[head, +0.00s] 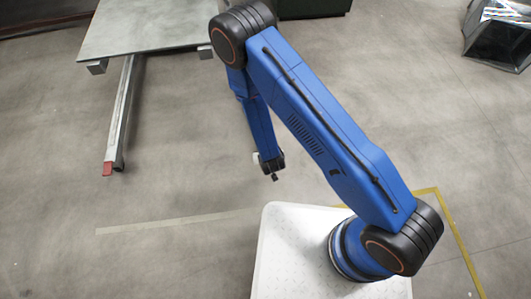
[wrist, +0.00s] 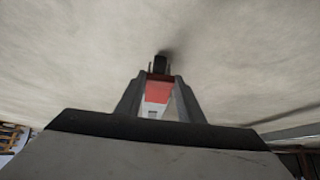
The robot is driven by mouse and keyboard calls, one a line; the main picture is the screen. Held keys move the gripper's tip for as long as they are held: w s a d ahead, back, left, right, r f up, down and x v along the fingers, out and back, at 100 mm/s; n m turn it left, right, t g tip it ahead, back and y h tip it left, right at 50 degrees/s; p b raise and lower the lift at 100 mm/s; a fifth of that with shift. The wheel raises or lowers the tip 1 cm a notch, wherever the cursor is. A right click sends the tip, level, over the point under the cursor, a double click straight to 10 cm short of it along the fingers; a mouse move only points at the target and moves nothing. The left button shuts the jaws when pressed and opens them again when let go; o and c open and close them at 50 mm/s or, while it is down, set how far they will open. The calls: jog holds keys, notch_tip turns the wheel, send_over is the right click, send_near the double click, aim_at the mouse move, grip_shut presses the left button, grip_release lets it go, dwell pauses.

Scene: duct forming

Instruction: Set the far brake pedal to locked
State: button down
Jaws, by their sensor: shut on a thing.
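My gripper (head: 274,176) is low over the floor in the head view, at the end of the blue arm. In the wrist view its two fingers (wrist: 160,73) are shut on a red pedal (wrist: 158,92), with a pale grey part below it. In the head view my gripper and forearm hide this pedal. Another red pedal (head: 107,168) sits at the end of a steel bar on the left, well apart from my gripper. I cannot tell from these views whether the held pedal is up or pressed down.
A grey metal table (head: 150,28) stands at the upper left, and a steel bar (head: 124,110) runs from it toward the front. A dark metal duct piece (head: 497,45) lies at the upper right. The floor (head: 180,190) between the left bar and my arm is clear.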

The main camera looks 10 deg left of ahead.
jog(key=c, duration=1.2)
grip_release()
jog(key=v, duration=1.2)
